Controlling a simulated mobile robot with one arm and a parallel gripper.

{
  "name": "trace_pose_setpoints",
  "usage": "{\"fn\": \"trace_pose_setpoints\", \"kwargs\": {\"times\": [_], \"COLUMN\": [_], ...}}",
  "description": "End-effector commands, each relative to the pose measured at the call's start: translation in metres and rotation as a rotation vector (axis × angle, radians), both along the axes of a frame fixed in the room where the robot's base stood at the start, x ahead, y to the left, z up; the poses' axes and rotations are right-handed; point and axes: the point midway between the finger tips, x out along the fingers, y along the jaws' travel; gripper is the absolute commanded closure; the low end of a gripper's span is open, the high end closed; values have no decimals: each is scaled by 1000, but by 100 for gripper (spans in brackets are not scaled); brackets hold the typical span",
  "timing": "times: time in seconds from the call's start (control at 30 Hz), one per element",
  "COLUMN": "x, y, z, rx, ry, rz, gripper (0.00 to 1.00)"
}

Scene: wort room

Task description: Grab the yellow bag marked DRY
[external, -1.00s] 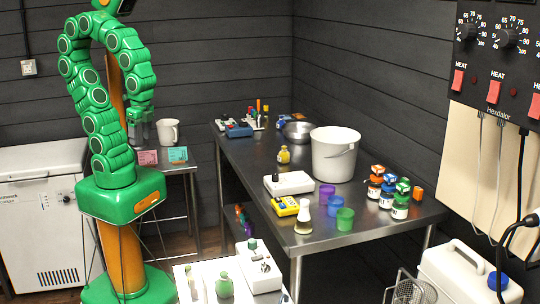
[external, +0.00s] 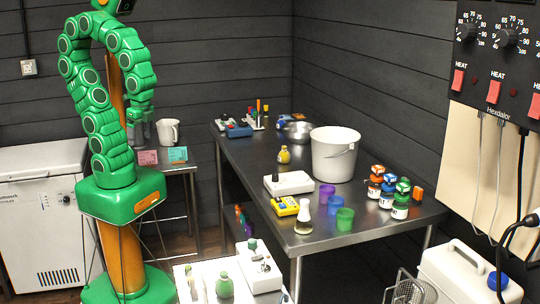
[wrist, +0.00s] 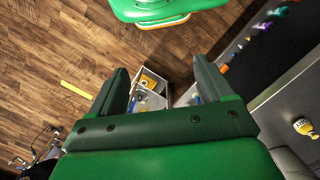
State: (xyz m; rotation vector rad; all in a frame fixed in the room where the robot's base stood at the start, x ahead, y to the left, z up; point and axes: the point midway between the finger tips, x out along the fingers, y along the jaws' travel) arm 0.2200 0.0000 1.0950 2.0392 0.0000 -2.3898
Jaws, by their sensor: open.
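In the wrist view a small yellow patch (wrist: 148,82) shows in a pale open box between my fingers, too small to read or identify. My gripper (wrist: 160,78) is open, with nothing between its fingers. In the external view my gripper (external: 140,133) hangs fingers down in front of the small side table at the back left. A pink card or packet (external: 147,157) and a teal one (external: 178,154) stand on that table. My arm hides part of it.
A white mug (external: 168,131) stands on the side table. The long steel table (external: 255,165) carries a white bucket (external: 333,155), a yellow meter (external: 290,206), cups and jars. A white chest freezer (external: 38,225) is at left. Wooden floor (wrist: 60,45) shows below my gripper.

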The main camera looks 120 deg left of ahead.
Motion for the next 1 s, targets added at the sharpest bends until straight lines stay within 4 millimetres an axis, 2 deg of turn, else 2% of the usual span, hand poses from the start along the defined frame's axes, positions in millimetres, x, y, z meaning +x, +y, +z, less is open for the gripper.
{"fn": "trace_pose_setpoints", "kwargs": {"times": [0.27,0.37,0.47,0.7,1.0], "x": [4,17,40,100,159], "y": [2,10,24,76,157], "z": [-2,-8,-17,-43,-71], "rx": [3,15,39,149,339], "ry": [-3,-18,-51,-124,-151], "rz": [-4,-19,-52,-179,-395], "gripper": [20,20,20,20,20]}}
